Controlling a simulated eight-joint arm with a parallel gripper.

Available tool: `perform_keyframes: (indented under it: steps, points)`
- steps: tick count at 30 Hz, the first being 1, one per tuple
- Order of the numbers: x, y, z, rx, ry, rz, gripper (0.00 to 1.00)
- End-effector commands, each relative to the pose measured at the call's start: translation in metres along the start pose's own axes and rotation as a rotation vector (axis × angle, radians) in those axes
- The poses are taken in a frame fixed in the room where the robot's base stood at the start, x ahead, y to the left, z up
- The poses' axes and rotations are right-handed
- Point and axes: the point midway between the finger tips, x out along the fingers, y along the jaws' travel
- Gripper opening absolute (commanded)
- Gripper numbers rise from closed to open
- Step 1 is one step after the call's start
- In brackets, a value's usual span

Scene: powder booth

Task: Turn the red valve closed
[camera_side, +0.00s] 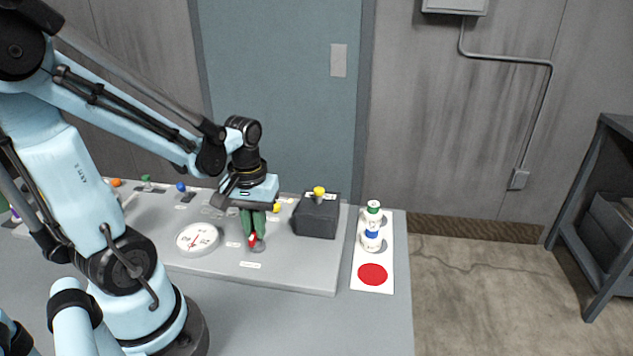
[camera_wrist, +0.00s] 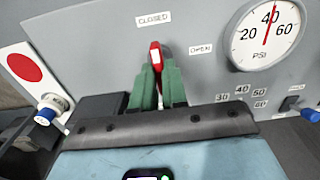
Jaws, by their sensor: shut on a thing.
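The red valve (camera_wrist: 155,55) has a red handle, seen between the green fingers of my gripper (camera_wrist: 159,80) in the wrist view. The fingers are shut on it. In the side view my gripper (camera_side: 253,222) points down at the grey panel, and a bit of the red valve handle (camera_side: 252,240) shows at the fingertips. A "CLOSED" label (camera_wrist: 153,19) and an "OPEN" label (camera_wrist: 200,48) sit on the panel near the valve. In the wrist view the handle's tip points up, toward the "CLOSED" label. The valve's base is partly hidden by the fingers.
A round PSI gauge (camera_side: 198,238) lies beside the valve; its needle (camera_wrist: 268,28) is near 40. A dark box (camera_side: 316,216) with a yellow knob stands right of my gripper. Farther right, white bottles (camera_side: 371,238) stand on a white strip with a red disc (camera_side: 373,274).

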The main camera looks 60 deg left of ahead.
Motion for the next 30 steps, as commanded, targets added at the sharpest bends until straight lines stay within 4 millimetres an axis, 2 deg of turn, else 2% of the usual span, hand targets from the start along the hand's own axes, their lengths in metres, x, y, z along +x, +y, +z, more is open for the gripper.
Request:
perform_keyframes:
  steps: [7, 8, 12, 23, 30]
  points:
    - [0.0, 0.0, -0.001, -0.004, 0.004, 0.002, 0.0]
    - [0.0, 0.0, -0.001, -0.004, 0.004, 0.002, 0.16]
    - [0.0, 0.0, -0.001, -0.003, 0.003, 0.002, 0.37]
    - [-0.002, 0.0, 0.0, -0.001, 0.001, 0.001, 0.38]
    - [-0.019, 0.0, 0.0, -0.001, 0.001, 0.001, 0.38]
